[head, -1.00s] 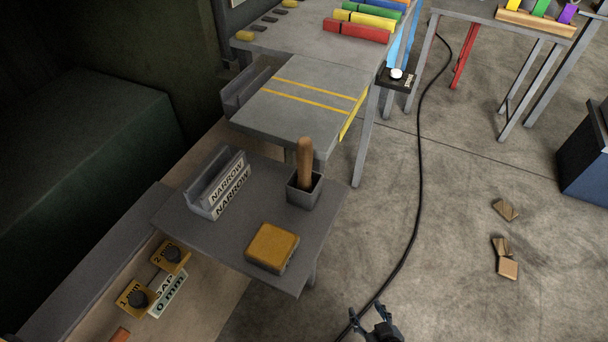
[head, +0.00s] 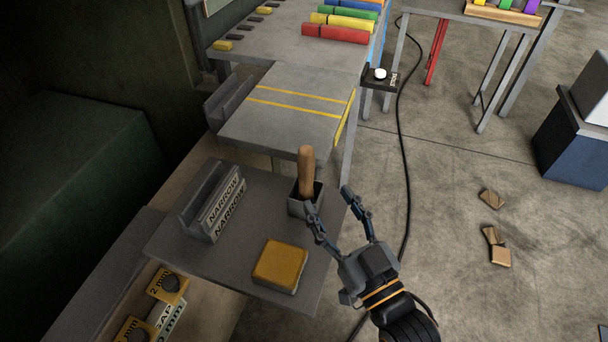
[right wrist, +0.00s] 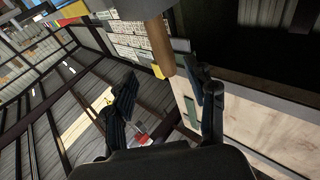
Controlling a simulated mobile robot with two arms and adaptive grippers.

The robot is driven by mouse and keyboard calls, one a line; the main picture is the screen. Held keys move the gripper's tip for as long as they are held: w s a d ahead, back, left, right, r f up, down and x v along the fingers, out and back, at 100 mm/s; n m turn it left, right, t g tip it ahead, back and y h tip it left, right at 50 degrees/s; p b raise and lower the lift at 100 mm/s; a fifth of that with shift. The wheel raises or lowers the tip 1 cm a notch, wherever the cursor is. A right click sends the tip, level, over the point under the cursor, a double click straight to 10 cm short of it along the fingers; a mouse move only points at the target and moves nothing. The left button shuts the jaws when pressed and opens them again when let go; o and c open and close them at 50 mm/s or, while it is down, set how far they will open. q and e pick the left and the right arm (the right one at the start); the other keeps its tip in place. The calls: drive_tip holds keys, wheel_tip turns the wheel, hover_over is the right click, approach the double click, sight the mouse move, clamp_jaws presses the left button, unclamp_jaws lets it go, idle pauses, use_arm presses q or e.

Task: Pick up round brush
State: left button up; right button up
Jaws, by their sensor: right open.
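My left gripper is not in view.
A yellow block (head: 281,264) lies on the shelf (head: 235,270), below the cup. A grey holder marked NARROW (head: 212,204) stands left of the cup. A grey bench with yellow lines (head: 285,110) is behind.

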sight(310, 173)
drive_tip(key=x, duration=0.3)
drive_tip(key=shift+w+a, duration=0.3)
drive_tip(key=p+x, duration=0.1)
drive_tip(key=x, duration=0.1)
drive_tip(key=r+p+x, duration=0.1)
drive_tip(key=x, duration=0.1)
drive_tip(key=shift+w+a, duration=0.15)
drive_tip(key=shift+a, duration=0.1)
drive_tip(key=shift+w+a+f, duration=0.1)
drive_tip(key=shift+w+a, duration=0.05)
drive_tip(key=shift+w, duration=0.15)
drive_tip(key=shift+s, duration=0.1)
drive_tip(key=shift+c, duration=0.6)
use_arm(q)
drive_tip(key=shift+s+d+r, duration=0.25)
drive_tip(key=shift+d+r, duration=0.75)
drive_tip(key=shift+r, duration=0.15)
use_arm(e)
clamp_jaws()
